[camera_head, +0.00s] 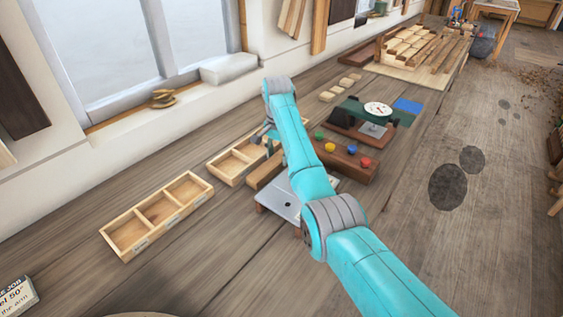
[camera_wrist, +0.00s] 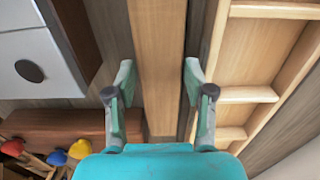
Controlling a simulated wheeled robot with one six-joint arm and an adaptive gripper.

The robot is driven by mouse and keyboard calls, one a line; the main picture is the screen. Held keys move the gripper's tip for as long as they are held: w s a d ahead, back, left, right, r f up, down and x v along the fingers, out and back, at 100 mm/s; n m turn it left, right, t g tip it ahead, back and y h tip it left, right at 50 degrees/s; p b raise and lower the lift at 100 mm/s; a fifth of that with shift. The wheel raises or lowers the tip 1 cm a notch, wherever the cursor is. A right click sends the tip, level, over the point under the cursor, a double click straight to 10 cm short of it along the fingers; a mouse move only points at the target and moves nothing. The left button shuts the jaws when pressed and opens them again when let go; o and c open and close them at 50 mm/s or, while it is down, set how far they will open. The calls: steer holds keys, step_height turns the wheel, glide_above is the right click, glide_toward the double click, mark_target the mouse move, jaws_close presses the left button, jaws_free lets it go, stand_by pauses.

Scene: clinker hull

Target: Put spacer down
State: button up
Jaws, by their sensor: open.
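A long, plain, light-brown wooden bar (camera_wrist: 158,40), which looks like the spacer, runs up the middle of the wrist view. My gripper (camera_wrist: 159,74) is open, with one finger on each side of the bar. I cannot tell whether either finger touches it or how high the fingers are above it. In the head view a wooden block (camera_head: 264,171), probably the same bar, shows beside my arm. My arm hides most of the gripper there.
A divided wooden tray (camera_wrist: 264,96) lies close right of the bar. A pale plate with a dark hole (camera_wrist: 28,70) and a brown rack with coloured knobs (camera_head: 348,162) are near. Another three-part tray (camera_head: 160,208) stands left on the bench. Bare bench lies around it.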

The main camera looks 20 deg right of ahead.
step_height(320, 180, down, 2)
jaws_close()
steer(key=shift+r, duration=0.15)
